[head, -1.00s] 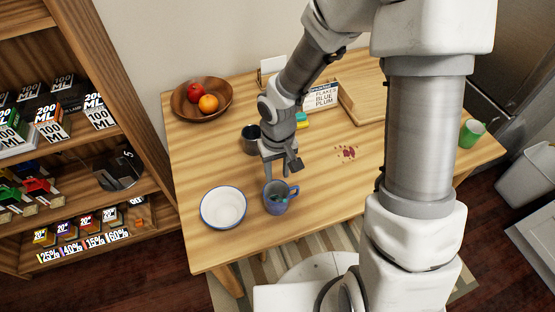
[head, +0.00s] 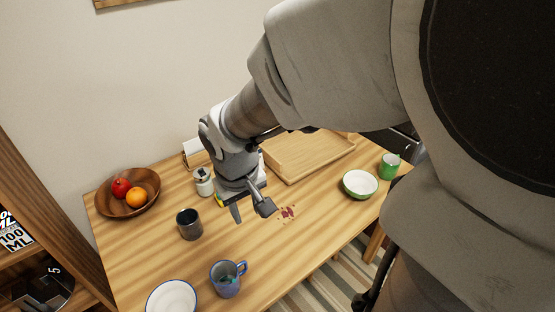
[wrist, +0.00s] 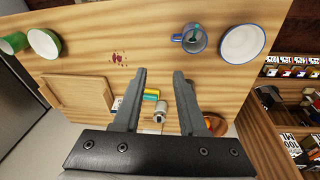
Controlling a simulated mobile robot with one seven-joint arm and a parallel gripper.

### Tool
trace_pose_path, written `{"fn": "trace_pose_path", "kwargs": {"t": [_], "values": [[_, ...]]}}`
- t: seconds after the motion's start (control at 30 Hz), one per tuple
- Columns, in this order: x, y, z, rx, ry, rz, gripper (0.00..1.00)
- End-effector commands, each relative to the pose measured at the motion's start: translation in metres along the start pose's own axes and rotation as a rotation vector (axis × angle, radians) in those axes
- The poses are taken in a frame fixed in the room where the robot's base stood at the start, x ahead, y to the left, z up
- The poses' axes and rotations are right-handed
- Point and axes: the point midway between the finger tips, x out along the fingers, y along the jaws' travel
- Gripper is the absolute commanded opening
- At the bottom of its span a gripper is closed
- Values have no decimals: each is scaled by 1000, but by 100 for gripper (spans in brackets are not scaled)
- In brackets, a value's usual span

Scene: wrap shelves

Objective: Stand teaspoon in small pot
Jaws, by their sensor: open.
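A blue mug (head: 225,282) stands near the table's front edge, with a small teal object (head: 228,279) in it; I cannot tell whether this is the teaspoon. The mug also shows at the top of the wrist view (wrist: 188,40). A dark grey pot (head: 189,225) stands upright behind the mug; its inside is not clear. My gripper (head: 250,213) is open and empty above the table, right of the grey pot. In the wrist view its two fingers (wrist: 157,82) are spread apart. No other spoon is plain to see.
A white-grey jar (head: 204,183) stands left of my gripper, beside a yellow-and-teal block (wrist: 151,95). A fruit bowl (head: 107,208), wooden tray (head: 300,165), green bowl (head: 359,193), green cup (head: 390,160) and white bowl (head: 171,300) surround it. A red stain (head: 287,212) marks the table.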

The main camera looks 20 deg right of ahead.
Motion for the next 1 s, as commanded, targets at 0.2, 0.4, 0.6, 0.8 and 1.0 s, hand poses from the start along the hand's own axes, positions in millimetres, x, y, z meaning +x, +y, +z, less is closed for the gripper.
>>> {"fn": "trace_pose_path", "kwargs": {"t": [0.2,0.4,0.6,0.8,1.0], "values": [[-72,21,21,70,158,9,41],[-110,32,50,127,254,-24,41],[-127,34,70,151,307,-60,41],[-130,34,75,154,319,-71,41],[-130,34,74,154,318,-71,41]]}}
